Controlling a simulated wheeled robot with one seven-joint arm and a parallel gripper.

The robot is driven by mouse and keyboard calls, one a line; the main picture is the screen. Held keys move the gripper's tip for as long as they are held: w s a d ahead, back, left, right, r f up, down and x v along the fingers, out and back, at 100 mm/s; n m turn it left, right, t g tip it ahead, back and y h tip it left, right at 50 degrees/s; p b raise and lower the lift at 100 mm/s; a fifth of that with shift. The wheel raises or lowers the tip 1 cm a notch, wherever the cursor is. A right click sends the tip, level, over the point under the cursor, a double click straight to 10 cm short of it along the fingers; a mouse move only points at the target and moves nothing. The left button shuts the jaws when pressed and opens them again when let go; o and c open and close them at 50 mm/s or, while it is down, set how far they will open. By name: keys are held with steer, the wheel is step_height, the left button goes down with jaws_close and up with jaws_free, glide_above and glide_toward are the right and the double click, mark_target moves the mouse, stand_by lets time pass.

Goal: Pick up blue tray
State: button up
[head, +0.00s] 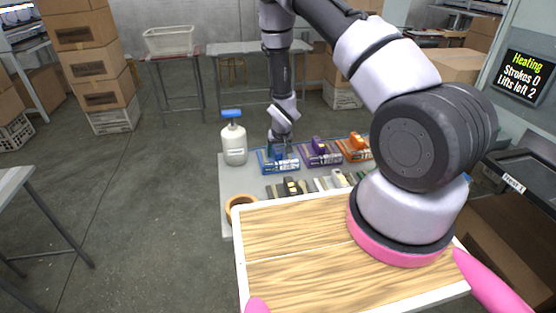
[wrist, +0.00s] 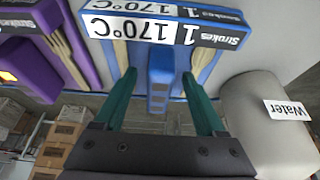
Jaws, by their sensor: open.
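The blue tray (head: 265,168) stands on the grey table, left of the purple and orange trays. In the wrist view its front label (wrist: 160,28) reads 170°C and Strokes 1, upside down. Its upright blue handle block (wrist: 161,72) shows between the two green fingers of my gripper (wrist: 160,88). My gripper also shows over the blue tray in the head view (head: 279,149). The fingers are open, with visible gaps on both sides of the block, and hold nothing. Pale wooden pieces lie in the tray. Exact finger height against the block is hard to tell.
The purple tray (head: 320,158) is close beside it, then the orange tray (head: 354,152). A white Water bottle (head: 234,145) with a blue top stands just left. Several dark tools lie in front, near a brown ring (head: 238,203). A screen (head: 525,76) reads Heating, Strokes 0, Lifts left 2.

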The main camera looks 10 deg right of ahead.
jaws_close()
steer(key=shift+r, duration=0.1)
